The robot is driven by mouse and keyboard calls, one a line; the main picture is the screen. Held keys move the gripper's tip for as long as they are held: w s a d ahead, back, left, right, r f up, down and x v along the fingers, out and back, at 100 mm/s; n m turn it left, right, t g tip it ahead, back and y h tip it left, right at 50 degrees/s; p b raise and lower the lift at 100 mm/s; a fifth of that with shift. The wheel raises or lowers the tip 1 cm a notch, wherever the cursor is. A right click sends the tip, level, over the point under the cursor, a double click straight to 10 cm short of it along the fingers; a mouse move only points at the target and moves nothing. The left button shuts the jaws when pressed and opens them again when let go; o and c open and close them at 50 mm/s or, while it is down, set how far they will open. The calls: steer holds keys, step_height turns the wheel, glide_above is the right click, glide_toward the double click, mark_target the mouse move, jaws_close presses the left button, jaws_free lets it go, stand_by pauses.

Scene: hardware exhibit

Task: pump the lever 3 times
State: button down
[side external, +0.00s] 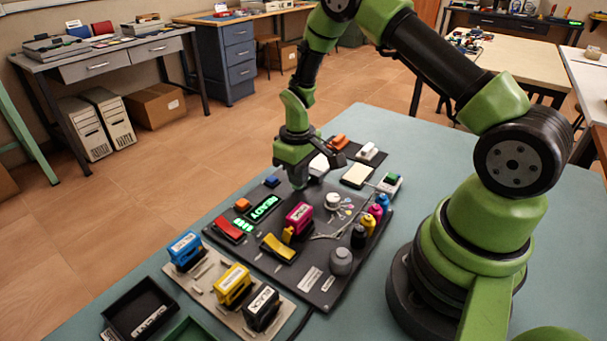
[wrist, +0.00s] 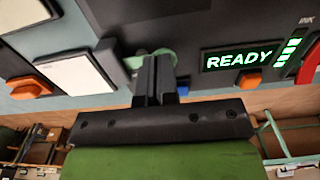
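My gripper (side external: 298,182) points down over the far part of the dark control panel (side external: 318,284). In the wrist view its two dark fingers (wrist: 154,66) stand close together, with no object seen between them. A green rounded piece (wrist: 133,62) shows right behind the fingertips; it may be the lever's end, but I cannot tell, nor whether the fingers touch it. A dark block (wrist: 111,57) is just left of it. No lever is clearly visible in the side view, where my gripper covers that part of the panel.
A lit READY display (side external: 263,208), an orange button (side external: 243,204), a blue button (side external: 271,181) and a red rocker (side external: 229,229) are close by. A magenta stamp (side external: 299,216) and ink bottles (side external: 368,222) stand nearer the arm base. White pads (side external: 357,175) lie to the right.

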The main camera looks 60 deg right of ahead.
steer(key=shift+r, duration=0.1)
steer(key=shift+r, duration=1.95)
steer(key=shift+f, duration=0.25)
steer(key=shift+f, duration=1.8)
steer(key=shift+r, duration=2.05)
step_height(320, 180, up, 7)
